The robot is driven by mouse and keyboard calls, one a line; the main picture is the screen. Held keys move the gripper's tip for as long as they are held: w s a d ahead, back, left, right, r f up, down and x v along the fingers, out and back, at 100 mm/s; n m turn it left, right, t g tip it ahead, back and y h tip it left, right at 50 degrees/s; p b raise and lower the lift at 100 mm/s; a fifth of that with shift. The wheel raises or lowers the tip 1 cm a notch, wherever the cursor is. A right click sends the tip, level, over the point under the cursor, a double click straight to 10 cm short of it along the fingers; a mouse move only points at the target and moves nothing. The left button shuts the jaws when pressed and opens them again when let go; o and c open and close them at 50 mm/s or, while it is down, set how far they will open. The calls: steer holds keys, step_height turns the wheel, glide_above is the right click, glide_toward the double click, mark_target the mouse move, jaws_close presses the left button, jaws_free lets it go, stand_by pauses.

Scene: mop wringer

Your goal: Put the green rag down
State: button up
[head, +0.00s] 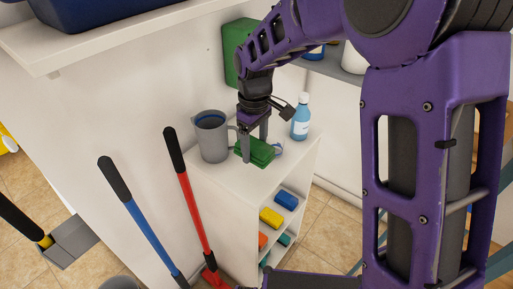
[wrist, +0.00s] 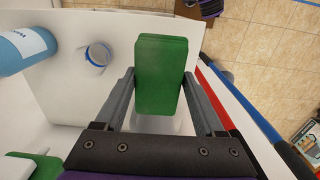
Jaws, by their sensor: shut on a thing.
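The green rag (head: 259,152) is a folded green block at the top of a white cabinet (head: 215,184). My gripper (head: 254,158) is shut on it, with a finger on either side. In the wrist view the green rag (wrist: 161,76) sits between the two fingers of my gripper (wrist: 160,90). The rag appears at or just above the cabinet top; I cannot tell whether it touches.
A grey jug (head: 212,140) stands left of the rag. A blue bottle (head: 301,120) and a roll of tape (wrist: 98,54) are also on the cabinet top. Red (head: 190,200) and blue (head: 145,225) handles stand in front.

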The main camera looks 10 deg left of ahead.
mark_target(255, 145)
step_height(255, 145, down, 8)
steer(key=shift+s+f+b, duration=0.1)
steer(key=shift+f+b, duration=0.15)
steer(key=shift+b, duration=0.1)
steer(key=o, duration=1.3)
steer(key=shift+f, duration=0.1)
step_height(255, 145, up, 12)
steer(key=shift+r+p, duration=0.15)
steer(key=shift+p, duration=0.45)
